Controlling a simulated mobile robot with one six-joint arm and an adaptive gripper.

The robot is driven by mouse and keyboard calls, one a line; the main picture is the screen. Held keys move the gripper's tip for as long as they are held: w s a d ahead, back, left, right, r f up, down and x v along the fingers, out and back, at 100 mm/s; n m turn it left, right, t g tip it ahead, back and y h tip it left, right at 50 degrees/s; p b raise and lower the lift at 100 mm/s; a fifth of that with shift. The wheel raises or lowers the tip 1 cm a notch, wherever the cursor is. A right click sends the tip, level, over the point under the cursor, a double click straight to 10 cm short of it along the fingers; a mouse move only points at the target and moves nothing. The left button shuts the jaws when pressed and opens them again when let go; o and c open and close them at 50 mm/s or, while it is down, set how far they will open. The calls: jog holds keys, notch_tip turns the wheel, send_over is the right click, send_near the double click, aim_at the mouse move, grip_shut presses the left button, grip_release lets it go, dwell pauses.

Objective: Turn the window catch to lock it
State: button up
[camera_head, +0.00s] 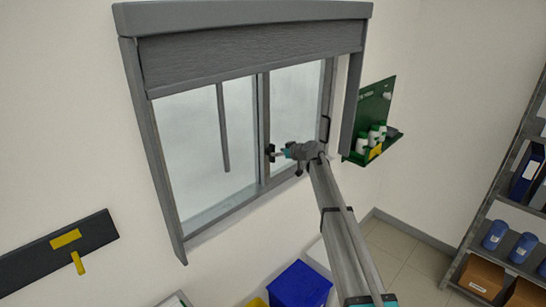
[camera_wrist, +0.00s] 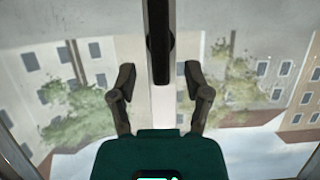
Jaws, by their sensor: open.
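The window (camera_head: 262,135) has two panes split by a grey middle bar. A dark window catch (camera_head: 269,151) sits on this bar, partly hidden by my gripper (camera_head: 280,153) in the head view. In the wrist view the catch (camera_wrist: 160,45) is a dark, long piece lying along the bar, its rounded end between the lines of my fingers. My gripper (camera_wrist: 160,75) is open, one finger on each side of the bar. I cannot tell whether the fingers touch the catch.
A grey blind (camera_head: 250,57) covers the window's top, and a rod (camera_head: 223,128) hangs before the left pane. A dark handle (camera_head: 325,128) is on the right frame. A green wall shelf (camera_head: 378,120) with bottles is close on the right. A blue bin (camera_head: 300,287) stands below.

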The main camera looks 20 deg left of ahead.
aim_at(273, 163)
jog(key=shift+b+x, duration=0.6)
jog(key=shift+x, duration=1.55)
grip_shut()
